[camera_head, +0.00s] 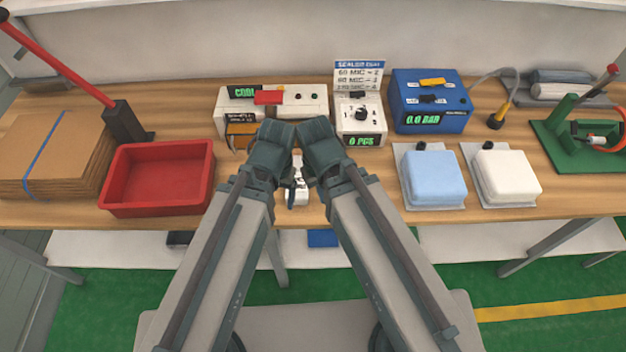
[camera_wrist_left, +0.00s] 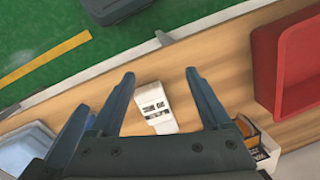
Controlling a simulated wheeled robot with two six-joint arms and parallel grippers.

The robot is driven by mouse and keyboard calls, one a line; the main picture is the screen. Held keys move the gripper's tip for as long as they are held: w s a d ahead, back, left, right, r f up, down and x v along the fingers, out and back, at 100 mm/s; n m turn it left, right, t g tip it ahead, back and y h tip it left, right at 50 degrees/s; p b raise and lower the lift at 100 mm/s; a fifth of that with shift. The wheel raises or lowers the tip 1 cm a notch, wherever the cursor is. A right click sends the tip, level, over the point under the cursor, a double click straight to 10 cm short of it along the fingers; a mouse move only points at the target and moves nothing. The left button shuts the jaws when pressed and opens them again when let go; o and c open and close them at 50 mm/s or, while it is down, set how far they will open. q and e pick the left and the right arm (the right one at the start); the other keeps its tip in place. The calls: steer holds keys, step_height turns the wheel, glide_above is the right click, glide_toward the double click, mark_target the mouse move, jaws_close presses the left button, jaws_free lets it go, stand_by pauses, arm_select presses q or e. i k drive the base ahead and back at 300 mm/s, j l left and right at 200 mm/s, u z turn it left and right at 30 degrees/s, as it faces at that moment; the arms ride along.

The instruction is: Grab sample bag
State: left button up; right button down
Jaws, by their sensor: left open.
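A blue sample bag (camera_head: 435,178), a pillow-like block in a clear pouch with a black cap, lies flat on the table right of my arms. A white bag (camera_head: 508,177) of the same kind lies to its right. My left gripper (camera_head: 290,180) is at the table's middle, well left of both bags. In the left wrist view its fingers (camera_wrist_left: 160,92) are apart, with a small white labelled item (camera_wrist_left: 157,108) on the table beyond them. A blue bag edge (camera_wrist_left: 25,148) shows at lower left there. My right gripper (camera_head: 306,172) is beside the left; its fingers are mostly hidden.
A red tray (camera_head: 110,190) and cardboard stack (camera_head: 50,160) are on the left. Behind my grippers stand a beige sealer (camera_head: 300,100), a white counter box (camera_head: 358,120) and a blue pressure box (camera_head: 430,98). A green stand (camera_head: 565,145) is far right.

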mark_target(298, 176)
steer(key=l+u, duration=0.2)
steer(key=l, duration=0.15)
steer(key=k+l+u, duration=0.1)
steer(key=l+u, duration=0.15)
steer(key=l, duration=0.15)
steer(key=k+l+u, duration=0.2)
steer(key=l, duration=0.15)
steer(key=l+u, duration=0.25)
steer(key=k+l+u, duration=0.2)
steer(key=l, duration=0.15)
